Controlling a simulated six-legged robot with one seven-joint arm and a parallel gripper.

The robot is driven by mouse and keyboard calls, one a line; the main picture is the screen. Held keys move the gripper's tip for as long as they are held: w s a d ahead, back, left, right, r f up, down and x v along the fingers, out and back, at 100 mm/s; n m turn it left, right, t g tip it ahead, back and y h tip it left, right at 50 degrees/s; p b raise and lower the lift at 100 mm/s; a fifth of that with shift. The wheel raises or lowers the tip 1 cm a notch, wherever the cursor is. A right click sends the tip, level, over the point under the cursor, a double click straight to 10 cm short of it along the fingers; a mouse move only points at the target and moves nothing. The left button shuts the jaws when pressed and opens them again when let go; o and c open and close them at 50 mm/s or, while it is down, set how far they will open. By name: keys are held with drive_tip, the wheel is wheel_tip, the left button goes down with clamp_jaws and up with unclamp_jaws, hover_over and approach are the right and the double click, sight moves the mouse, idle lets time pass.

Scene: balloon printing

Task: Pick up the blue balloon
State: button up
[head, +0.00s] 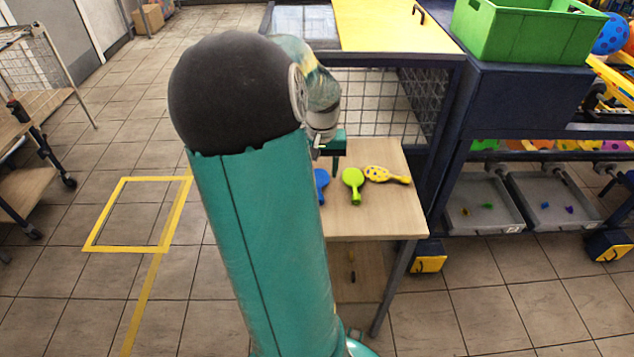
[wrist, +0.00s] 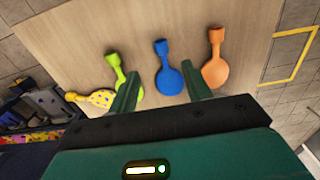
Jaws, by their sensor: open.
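The blue balloon (wrist: 168,78) lies flat on the wooden table (wrist: 120,25) in the wrist view, with its neck pointing away from my gripper. My gripper (wrist: 160,86) is open, with one finger on each side of the blue balloon in the picture. No contact between the fingers and the balloon shows. In the head view the blue balloon (head: 321,183) is partly hidden behind my arm. Only a small part of my gripper (head: 335,145) shows there, above the table.
A green balloon (wrist: 121,72) and a yellow spotted balloon (wrist: 95,97) lie left of the blue one. An orange balloon (wrist: 215,65) lies to its right. A mesh cage with a yellow top (head: 390,25) stands behind the table. A green crate (head: 530,30) stands at upper right.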

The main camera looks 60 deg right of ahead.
sight(320, 197)
wheel_tip(320, 197, down, 10)
drive_tip(key=shift+w+a+r, duration=0.1)
drive_tip(key=shift+a, duration=0.05)
idle(0.3)
drive_tip(key=shift+c, duration=0.4)
drive_tip(key=c, duration=0.8)
